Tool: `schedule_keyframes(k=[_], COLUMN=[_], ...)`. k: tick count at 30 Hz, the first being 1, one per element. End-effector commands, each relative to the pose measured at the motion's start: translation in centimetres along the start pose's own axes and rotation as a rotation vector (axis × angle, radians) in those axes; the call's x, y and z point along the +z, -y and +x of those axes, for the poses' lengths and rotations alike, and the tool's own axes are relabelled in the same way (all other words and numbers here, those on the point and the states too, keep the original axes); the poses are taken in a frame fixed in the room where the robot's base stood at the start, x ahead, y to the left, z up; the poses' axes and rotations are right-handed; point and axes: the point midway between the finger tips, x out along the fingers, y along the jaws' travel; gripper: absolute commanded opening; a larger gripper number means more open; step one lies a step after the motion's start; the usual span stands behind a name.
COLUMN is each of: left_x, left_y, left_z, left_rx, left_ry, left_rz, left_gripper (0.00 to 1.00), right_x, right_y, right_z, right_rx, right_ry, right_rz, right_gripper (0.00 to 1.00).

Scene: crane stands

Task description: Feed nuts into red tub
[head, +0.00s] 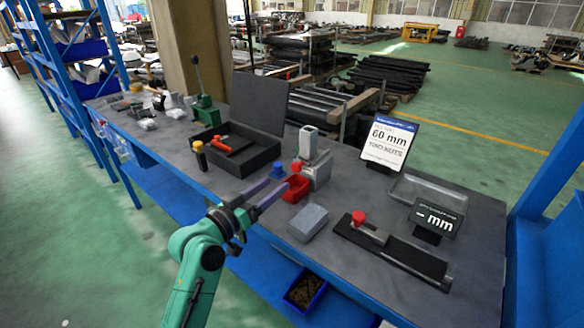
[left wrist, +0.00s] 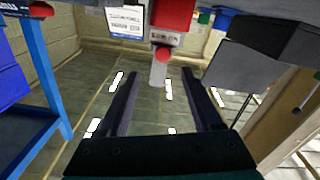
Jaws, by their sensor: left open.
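The small red tub (head: 295,188) sits on the grey workbench, at the foot of a grey feeder-like device (head: 318,168) with a light upright block on top. A blue knob (head: 278,170) is beside it. My left gripper (head: 279,184) is open, its purple fingers pointing at the tub from the front left. In the left wrist view, seen upside down, the tub (left wrist: 172,14) is at the top, beyond the open fingers, and a pale upright part of the device (left wrist: 159,67) shows between the fingertips. Nothing is held. No nuts can be made out. My right gripper is not in view.
A grey block (head: 308,222) lies in front of the tub. A dark rail with a red knob (head: 358,217) and a "60 mm" sign (head: 388,142) are to the right. A black open case (head: 238,153) stands to the left. A blue bin (head: 305,290) is below the bench.

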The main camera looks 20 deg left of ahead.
Motion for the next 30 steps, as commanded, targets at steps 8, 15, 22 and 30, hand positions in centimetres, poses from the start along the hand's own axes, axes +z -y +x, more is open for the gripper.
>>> schedule_keyframes(k=[8, 15, 22, 30], left_x=[-0.3, 0.0, 0.0, 0.0], left_y=[0.0, 0.0, 0.1, 0.1], left_z=[6.9, 8.5, 8.5, 8.5], left_rx=[-0.001, -0.001, -0.002, -0.002], left_ry=[-0.001, 0.000, 0.000, 0.000], left_rz=[-0.001, 0.001, 0.001, 0.001], left_gripper=[0.66, 0.66, 0.36, 0.00], right_x=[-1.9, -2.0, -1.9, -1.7], right_y=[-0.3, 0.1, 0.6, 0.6], right_z=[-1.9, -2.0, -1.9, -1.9], right_rx=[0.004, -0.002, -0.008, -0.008], right_ry=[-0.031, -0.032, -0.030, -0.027], right_rz=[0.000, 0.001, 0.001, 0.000], right_gripper=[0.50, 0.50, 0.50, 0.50])
